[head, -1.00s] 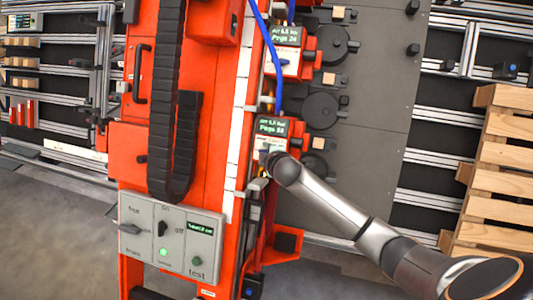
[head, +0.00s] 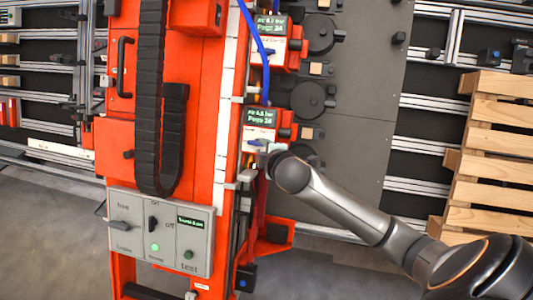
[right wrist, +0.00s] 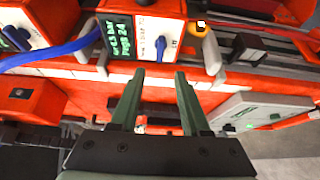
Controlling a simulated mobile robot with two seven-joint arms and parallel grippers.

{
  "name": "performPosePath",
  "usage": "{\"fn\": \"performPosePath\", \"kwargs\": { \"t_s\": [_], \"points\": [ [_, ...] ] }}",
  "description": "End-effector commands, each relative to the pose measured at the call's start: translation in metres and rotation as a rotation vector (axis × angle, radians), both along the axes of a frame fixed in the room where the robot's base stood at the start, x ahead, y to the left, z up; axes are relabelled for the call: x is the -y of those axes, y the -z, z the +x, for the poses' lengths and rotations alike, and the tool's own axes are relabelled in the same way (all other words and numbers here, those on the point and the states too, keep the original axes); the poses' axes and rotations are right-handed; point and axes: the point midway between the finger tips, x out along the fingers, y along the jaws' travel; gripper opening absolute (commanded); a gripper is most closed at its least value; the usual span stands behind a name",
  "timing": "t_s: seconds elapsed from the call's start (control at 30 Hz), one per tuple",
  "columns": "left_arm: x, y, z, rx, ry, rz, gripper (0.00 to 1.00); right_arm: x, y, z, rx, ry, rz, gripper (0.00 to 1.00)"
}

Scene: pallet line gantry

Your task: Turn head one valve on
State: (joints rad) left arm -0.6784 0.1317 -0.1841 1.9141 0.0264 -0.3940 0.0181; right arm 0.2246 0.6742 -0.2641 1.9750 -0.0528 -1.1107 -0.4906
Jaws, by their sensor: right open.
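Two white and red valve units with green displays stand one above the other on the orange column in the head view. I cannot read which is head one. My right gripper (right wrist: 160,76) is open and empty, its fingertips just short of the lower unit's lever. In the head view my wrist hides the fingers. My left gripper is out of view.
A blue hose (head: 264,75) hangs beside the units. A grey control panel (head: 160,228) with switches sits low on the column, and shows at right in the wrist view (right wrist: 250,110). A black cable chain (head: 150,100) is left; a wooden pallet (head: 490,150) stands right.

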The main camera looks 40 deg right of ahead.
Motion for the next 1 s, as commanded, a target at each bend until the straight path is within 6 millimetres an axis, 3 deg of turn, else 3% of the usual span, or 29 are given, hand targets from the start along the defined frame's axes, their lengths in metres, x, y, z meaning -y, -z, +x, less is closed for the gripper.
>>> {"fn": "performPosePath", "kwargs": {
  "t_s": [0.3,0.87,1.0],
  "points": [
    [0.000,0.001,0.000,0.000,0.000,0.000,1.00,-0.008,-0.012,-0.024,0.001,-0.001,-0.001,0.46],
    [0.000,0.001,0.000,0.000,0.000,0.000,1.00,-0.008,-0.012,-0.025,0.001,0.000,0.000,0.46],
    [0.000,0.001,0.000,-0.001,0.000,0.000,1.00,-0.018,0.008,-0.030,-0.017,-0.011,0.048,0.46]
  ]
}}
